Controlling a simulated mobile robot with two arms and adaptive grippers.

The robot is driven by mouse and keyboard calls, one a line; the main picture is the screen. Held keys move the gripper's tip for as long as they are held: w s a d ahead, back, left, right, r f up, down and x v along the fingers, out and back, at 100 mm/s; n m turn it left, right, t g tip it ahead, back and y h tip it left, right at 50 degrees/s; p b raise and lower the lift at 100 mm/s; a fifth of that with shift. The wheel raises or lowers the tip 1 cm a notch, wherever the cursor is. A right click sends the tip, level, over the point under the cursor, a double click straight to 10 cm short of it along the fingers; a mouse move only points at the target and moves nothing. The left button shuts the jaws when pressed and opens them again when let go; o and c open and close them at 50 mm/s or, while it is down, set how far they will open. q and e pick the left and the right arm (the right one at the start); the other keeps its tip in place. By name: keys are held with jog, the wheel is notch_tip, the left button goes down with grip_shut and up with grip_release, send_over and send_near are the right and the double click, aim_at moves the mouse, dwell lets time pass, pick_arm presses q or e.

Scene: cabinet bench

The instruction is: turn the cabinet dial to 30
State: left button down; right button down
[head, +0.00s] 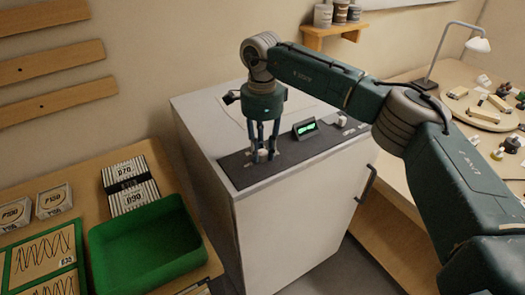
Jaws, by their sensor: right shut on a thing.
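The white cabinet (290,235) stands in the middle, with a dark control panel (240,178) along the front of its top. My right gripper (262,152) points down over the left part of the panel. Its fingers are shut on a small pale dial (263,155), which they partly hide. The dial's setting cannot be read. A small display (305,128) with green lit characters stands on the panel to the right of the gripper; the characters are too small to read. A second light knob (341,119) sits farther right on the panel. My left gripper is not in view.
A green tray (196,262) and boxes (53,200) are on the wooden bench at the left. A desk lamp (478,45) and several small parts lie on the right bench. A door handle (366,184) sticks out from the cabinet front. A small shelf (333,31) holds jars behind.

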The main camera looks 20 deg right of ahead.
aim_at(263, 151)
jog(key=m+b, duration=0.1)
jog(key=m, duration=0.3)
jog(key=shift+m, duration=0.3)
jog(key=m+b, duration=0.1)
jog(key=m, duration=0.3)
jog(key=shift+r+m, duration=0.15)
jog(key=shift+m, duration=0.15)
jog(key=shift+w, duration=0.1)
jog(key=c, duration=1.5)
grip_release()
jog(key=shift+o, duration=0.2)
notch_tip(263, 151, up, 12)
jog(key=shift+d, duration=0.15)
